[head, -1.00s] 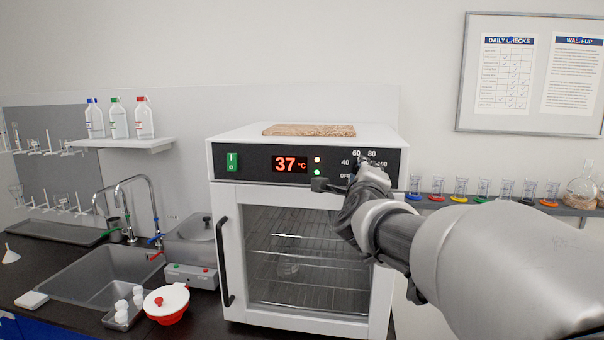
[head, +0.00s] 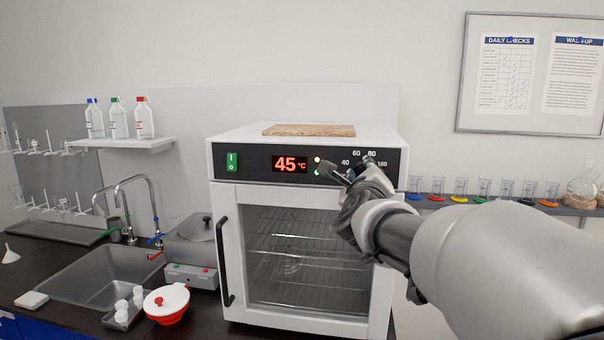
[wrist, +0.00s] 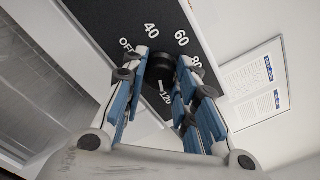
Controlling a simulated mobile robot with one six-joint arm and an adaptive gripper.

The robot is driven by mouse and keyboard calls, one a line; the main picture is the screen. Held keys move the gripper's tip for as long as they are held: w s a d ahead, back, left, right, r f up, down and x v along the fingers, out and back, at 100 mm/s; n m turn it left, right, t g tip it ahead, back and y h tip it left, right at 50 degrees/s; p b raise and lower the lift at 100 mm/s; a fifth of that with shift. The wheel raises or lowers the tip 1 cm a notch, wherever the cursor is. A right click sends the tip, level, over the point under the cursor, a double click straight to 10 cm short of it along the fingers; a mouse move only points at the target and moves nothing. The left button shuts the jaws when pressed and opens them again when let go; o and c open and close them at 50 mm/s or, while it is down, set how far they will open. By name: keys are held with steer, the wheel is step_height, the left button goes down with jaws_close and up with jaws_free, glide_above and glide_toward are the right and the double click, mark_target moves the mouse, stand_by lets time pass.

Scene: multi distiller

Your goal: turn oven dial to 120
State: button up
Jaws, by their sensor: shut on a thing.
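The white oven (head: 222,215) stands on the counter, its door closed. Its red display (head: 290,164) reads 45 °C. The black dial (wrist: 158,68) is at the right of the black panel. In the wrist view it sits between the fingers of my gripper (wrist: 166,66), which is shut on it. The marks OFF, 40, 60, part of 80 and 120 show around it. In the head view my gripper (head: 360,168) covers most of the dial.
A brown board (head: 310,130) lies on the oven. A green switch (head: 232,162) is at the panel's left, and the door has a black handle (head: 223,262). Left are a sink (head: 95,275) and a red bowl with a white lid (head: 167,303). Beakers (head: 482,190) stand on a right shelf.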

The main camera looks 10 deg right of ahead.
steer(key=shift+r, duration=0.25)
steer(key=o, duration=1.1)
steer(key=shift+f, duration=0.2)
steer(key=v, duration=1.2)
